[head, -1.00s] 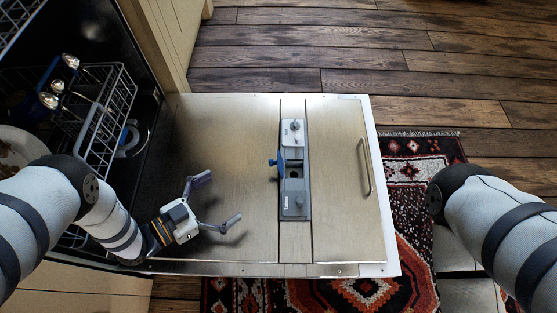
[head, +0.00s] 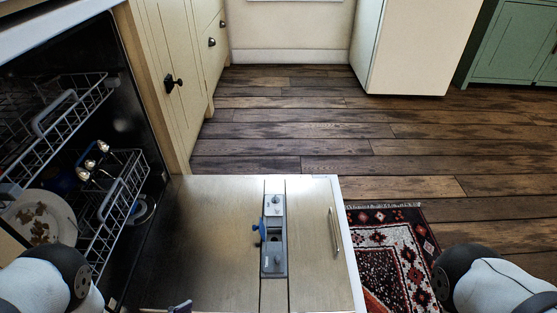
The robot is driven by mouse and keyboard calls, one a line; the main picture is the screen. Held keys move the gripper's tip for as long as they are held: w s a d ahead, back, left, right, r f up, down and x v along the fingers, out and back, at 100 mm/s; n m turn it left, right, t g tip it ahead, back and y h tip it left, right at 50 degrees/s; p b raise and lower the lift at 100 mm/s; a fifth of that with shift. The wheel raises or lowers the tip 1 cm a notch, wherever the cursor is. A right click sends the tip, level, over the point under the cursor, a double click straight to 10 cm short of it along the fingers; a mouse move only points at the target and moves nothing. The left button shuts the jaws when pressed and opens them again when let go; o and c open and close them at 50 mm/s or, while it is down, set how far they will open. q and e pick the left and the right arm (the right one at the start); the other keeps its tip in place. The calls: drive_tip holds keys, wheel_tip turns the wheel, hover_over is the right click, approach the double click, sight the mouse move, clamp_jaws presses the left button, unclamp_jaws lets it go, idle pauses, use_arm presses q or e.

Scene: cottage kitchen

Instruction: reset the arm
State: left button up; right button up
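My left arm (head: 50,283) comes in at the lower left, beside the dishwasher's lower rack. Only a fingertip of my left gripper (head: 181,307) shows at the bottom edge, over the open dishwasher door (head: 212,240). The rest of that gripper is below the frame, so its opening is hidden. My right arm (head: 490,280) shows at the lower right, over the rug side. My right gripper is out of view.
The open door lies flat with a detergent dispenser (head: 273,236) in it. The lower rack (head: 120,195) holds a plate with brown residue (head: 40,222) and cutlery (head: 92,158). A patterned rug (head: 390,250) lies right of the door. The wooden floor (head: 330,125) beyond is clear.

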use_arm(q)
drive_tip(key=s+a+r+n+g+y+p, duration=0.2)
drive_tip(key=s+r+g+p, duration=0.1)
drive_tip(key=s+r+p, duration=0.4)
drive_tip(key=s+a+r+n+g+y+p, duration=0.1)
drive_tip(key=s+r+n+g+y+p, duration=0.1)
drive_tip(key=s+r+p, duration=0.5)
drive_tip(key=s+a+r+n+g+y+p, duration=0.2)
drive_tip(key=s+r+g+p, duration=0.4)
drive_tip(key=s+r, duration=1)
wheel_tip(320, 180, up, 5)
drive_tip(key=shift+s+a+f+n+y+p, duration=0.15)
drive_tip(key=shift+s+a+n+y+p, duration=0.15)
drive_tip(key=shift+y+p, duration=0.4)
use_arm(e)
drive_tip(key=w+r+t, duration=0.2)
drive_tip(key=w+r, duration=0.5)
drive_tip(key=r, duration=0.4)
drive_tip(key=w+r+t, duration=0.3)
drive_tip(key=w+r, duration=0.5)
drive_tip(key=r, duration=0.2)
drive_tip(key=shift+r+t, duration=0.3)
drive_tip(key=shift+r, duration=0.05)
